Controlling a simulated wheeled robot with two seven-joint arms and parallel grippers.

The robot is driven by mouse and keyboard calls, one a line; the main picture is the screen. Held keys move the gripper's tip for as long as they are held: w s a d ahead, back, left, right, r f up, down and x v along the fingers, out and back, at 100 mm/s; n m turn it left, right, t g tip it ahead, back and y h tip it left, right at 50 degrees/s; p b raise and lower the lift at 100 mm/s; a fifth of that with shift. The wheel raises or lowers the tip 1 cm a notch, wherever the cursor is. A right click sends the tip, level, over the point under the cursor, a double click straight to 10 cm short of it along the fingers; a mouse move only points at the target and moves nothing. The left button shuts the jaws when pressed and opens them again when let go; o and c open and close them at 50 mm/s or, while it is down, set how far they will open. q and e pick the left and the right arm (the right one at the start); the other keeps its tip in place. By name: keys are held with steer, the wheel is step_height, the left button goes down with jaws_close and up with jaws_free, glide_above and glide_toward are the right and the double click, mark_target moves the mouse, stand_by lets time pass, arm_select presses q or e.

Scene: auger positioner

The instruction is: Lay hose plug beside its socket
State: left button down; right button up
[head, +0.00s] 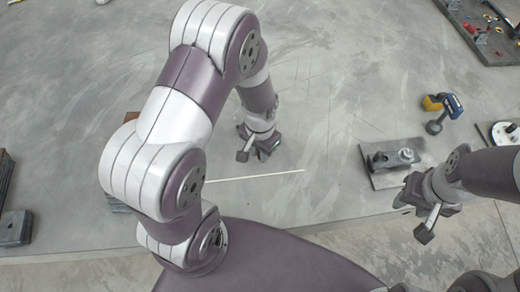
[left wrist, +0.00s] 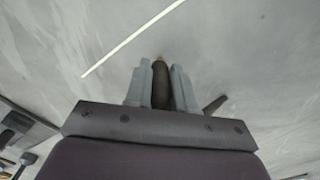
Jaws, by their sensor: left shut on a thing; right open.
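My left gripper (head: 262,150) is low over the grey work surface near the middle of the head view. In the left wrist view its two grey fingers are shut on a dark, rounded plug (left wrist: 161,88) with a brownish tip; the gripper mostly hides it in the head view. A metal block with a round fitting (head: 392,158) sits on a dark plate to the right, apart from the left gripper; I cannot tell for certain that it is the socket. My right gripper (head: 427,218) is open and empty at the surface's front edge, below that plate.
A thin white strip (head: 255,176) lies just in front of the left gripper; it also shows in the left wrist view (left wrist: 132,40). A yellow-blue drill (head: 441,111) and a plate with a white disc (head: 499,133) are at right. Dark blocks (head: 15,228) are at left.

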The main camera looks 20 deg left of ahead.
arm_select(q)
steer(key=shift+f, duration=0.2)
steer(key=c, duration=1)
jaws_free()
steer(key=shift+o, duration=0.2)
steer(key=shift+r, duration=0.1)
